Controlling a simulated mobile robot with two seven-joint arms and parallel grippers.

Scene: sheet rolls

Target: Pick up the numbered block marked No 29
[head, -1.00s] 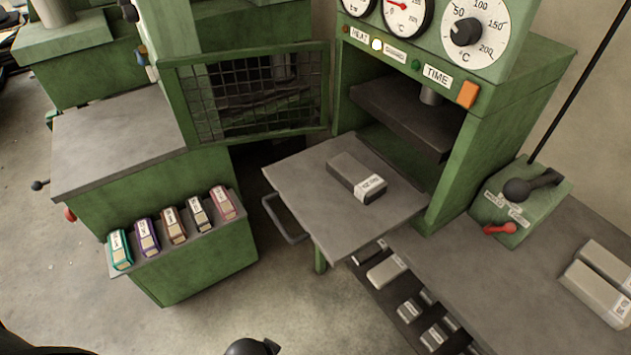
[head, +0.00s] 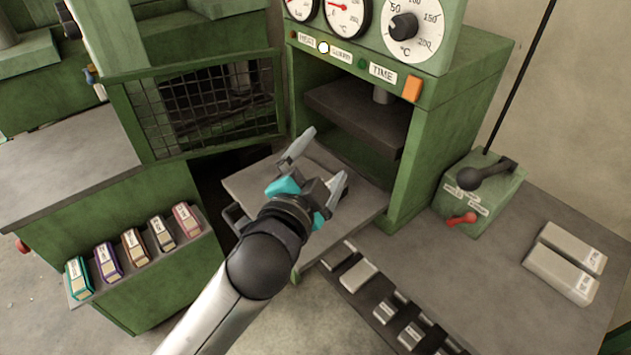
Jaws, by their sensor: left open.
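My left gripper (head: 328,155) is open over the pull-out plate (head: 368,205) in front of the press, its two fingers pointing away and spread apart. The grey block with a white label that lay on this plate a second ago is now hidden behind the gripper. I cannot tell whether it stands between the fingers or below them. No number 29 can be read on any label. Two grey labelled blocks (head: 562,273) lie on the bench at the right. My right gripper is not in view.
The green press (head: 450,130) stands behind the plate, with its mesh door (head: 215,105) open to the left. Several coloured labelled pieces (head: 135,246) stand on a ledge at left. Small blocks (head: 358,277) lie in a dark rack at the bench edge. A lever box (head: 480,190) stands right.

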